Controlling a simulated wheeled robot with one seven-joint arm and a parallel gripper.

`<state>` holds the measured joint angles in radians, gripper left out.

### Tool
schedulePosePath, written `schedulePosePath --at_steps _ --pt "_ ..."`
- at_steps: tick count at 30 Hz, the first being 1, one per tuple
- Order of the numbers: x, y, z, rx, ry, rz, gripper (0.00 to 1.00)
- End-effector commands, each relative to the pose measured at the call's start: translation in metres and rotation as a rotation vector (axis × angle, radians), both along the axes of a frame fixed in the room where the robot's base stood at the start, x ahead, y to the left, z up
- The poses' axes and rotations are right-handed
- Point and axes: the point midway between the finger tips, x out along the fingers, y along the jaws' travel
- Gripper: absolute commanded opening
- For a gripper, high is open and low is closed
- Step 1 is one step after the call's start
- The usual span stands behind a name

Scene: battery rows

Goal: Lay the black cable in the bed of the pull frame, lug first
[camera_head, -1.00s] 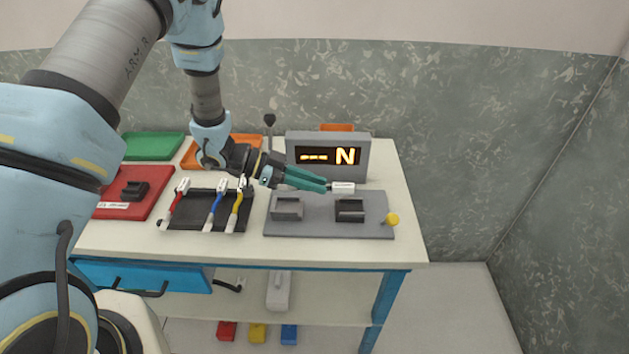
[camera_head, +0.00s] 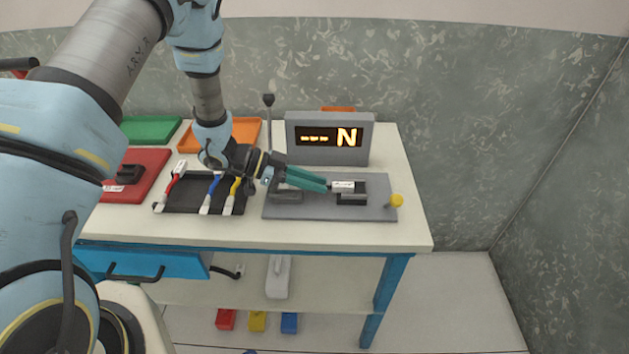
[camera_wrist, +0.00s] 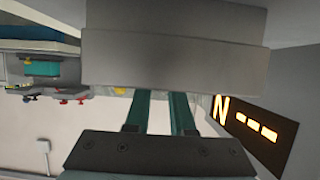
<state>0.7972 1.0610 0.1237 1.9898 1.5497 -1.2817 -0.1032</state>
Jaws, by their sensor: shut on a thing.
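My gripper (camera_head: 327,186) has teal fingers and is shut on a small piece with a white label, taken as the black cable (camera_head: 343,185); little of it beyond the label shows. The label is at the right block of the pull frame (camera_head: 315,212), a grey plate with two dark grey blocks and a yellow knob (camera_head: 396,201). I cannot tell whether the cable touches the block. The left block is partly behind my fingers.
A display box (camera_head: 300,155) showing N stands behind the frame. A black tray (camera_head: 190,207) with red, blue and yellow cables lies to the left. A red tray (camera_head: 150,165), green tray (camera_head: 150,130) and orange tray (camera_head: 240,130) lie further left and back.

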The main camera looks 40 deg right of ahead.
Motion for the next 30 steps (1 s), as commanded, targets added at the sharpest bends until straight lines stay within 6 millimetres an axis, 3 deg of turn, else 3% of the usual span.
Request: schedulePosePath --at_steps 3,4,12,23,30 --pt "0.0 0.0 0.001 0.0 0.0 0.0 0.0" --pt "0.0 0.0 0.001 -0.001 0.001 0.0 0.25" --pt "0.0 0.0 0.001 -0.001 0.001 0.0 0.56" --pt "0.0 0.0 0.005 -0.001 -0.001 -0.001 0.57" --pt "0.001 -0.001 0.036 -0.005 -0.004 0.0 0.57"
